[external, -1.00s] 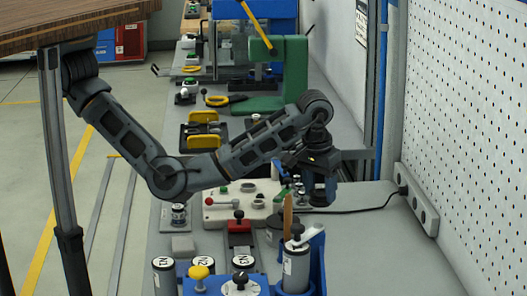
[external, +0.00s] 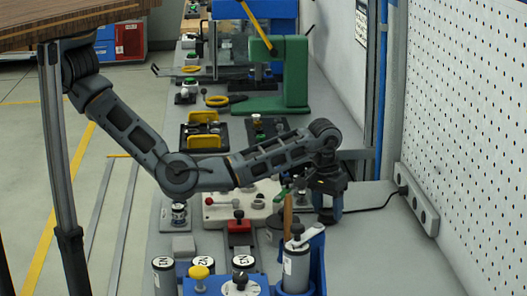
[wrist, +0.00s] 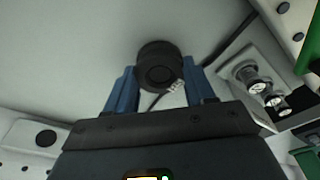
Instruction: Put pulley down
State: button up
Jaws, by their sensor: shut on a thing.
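The pulley (wrist: 158,64) is a dark round piece with a recessed centre. In the wrist view it sits between the two blue fingertips of my gripper (wrist: 159,80), which is shut on it. In the external view my gripper (external: 328,203) points down, low over the grey bench, to the right of the white panel with the red-knobbed lever. The pulley cannot be made out in the external view. I cannot tell whether it touches the bench.
A black cable runs beside my gripper to the power strip (external: 418,205) at the right. The bench (external: 395,255) is clear at the front right. A green press (external: 294,75) stands farther back.

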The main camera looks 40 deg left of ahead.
aim_at(324, 214)
jog(key=shift+f, duration=0.2)
jog(key=o, duration=1.1)
jog(key=r, duration=0.4)
jog(key=s+r, duration=0.1)
jog(key=r, duration=0.7)
jog(key=shift+s+r+b, duration=0.1)
jog(key=shift+s+b, duration=0.25)
jog(key=shift+s, duration=0.05)
jog(key=shift+c, duration=0.2)
